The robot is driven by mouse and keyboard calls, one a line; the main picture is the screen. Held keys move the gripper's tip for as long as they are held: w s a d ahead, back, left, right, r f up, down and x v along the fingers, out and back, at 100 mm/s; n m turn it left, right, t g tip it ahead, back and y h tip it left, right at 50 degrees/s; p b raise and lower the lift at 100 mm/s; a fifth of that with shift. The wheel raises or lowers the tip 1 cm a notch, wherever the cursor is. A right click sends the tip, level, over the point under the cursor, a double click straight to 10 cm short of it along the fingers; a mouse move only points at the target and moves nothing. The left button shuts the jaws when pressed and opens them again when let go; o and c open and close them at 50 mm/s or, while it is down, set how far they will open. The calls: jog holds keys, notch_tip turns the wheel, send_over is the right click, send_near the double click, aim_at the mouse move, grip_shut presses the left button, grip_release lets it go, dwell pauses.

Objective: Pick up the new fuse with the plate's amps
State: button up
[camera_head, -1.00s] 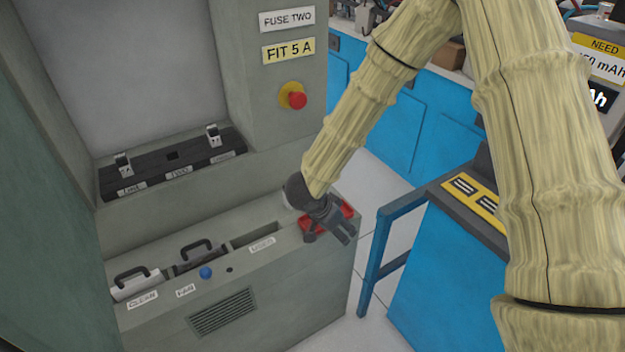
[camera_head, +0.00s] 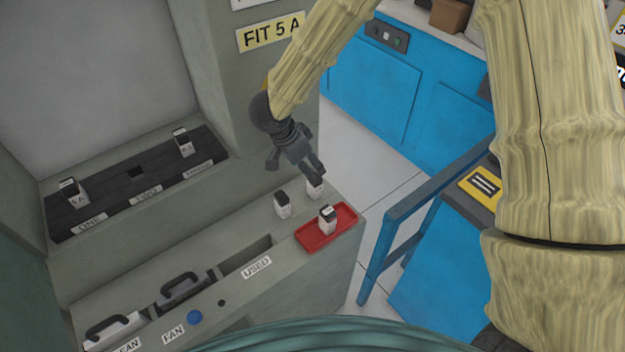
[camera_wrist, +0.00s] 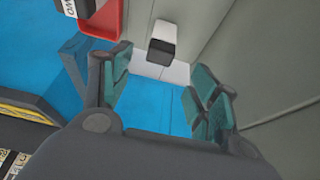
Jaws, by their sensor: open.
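The yellow plate (camera_head: 268,33) reads "FIT 5 A". Three fuses with pale bodies and dark tops are on the ledge: one (camera_head: 327,220) in the red tray (camera_head: 312,242), one (camera_head: 283,204) left of it, and one (camera_head: 315,187) behind the tray, partly covered by a finger. Their amps are too small to read. My gripper (camera_head: 296,168) is open and empty above the two fuses behind the tray. In the wrist view a fuse (camera_wrist: 162,42) shows ahead between the open fingers, apart from them, its marking unreadable. The red tray (camera_wrist: 108,22) is at upper left there.
The fuse block (camera_head: 130,185) has fuses at ONE and THREE; TWO is an empty dark hole. The USED slot (camera_head: 245,257) and two black handles (camera_head: 180,287) are in the ledge's front. A blue-railed cart (camera_head: 425,195) stands to the right.

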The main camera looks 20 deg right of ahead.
aim_at(314, 186)
jog(key=x, duration=0.4)
jog(key=shift+w+a+f, duration=0.1)
jog(key=shift+w+f, duration=0.1)
jog(key=shift+f, duration=0.2)
jog(key=shift+s+f, duration=0.35)
jog(key=shift+f, duration=0.05)
jog(key=p+x, duration=0.1)
jog(key=x, duration=0.3)
jog(key=shift+w, duration=0.1)
jog(key=shift+r, duration=0.1)
jog(key=c, duration=1.1)
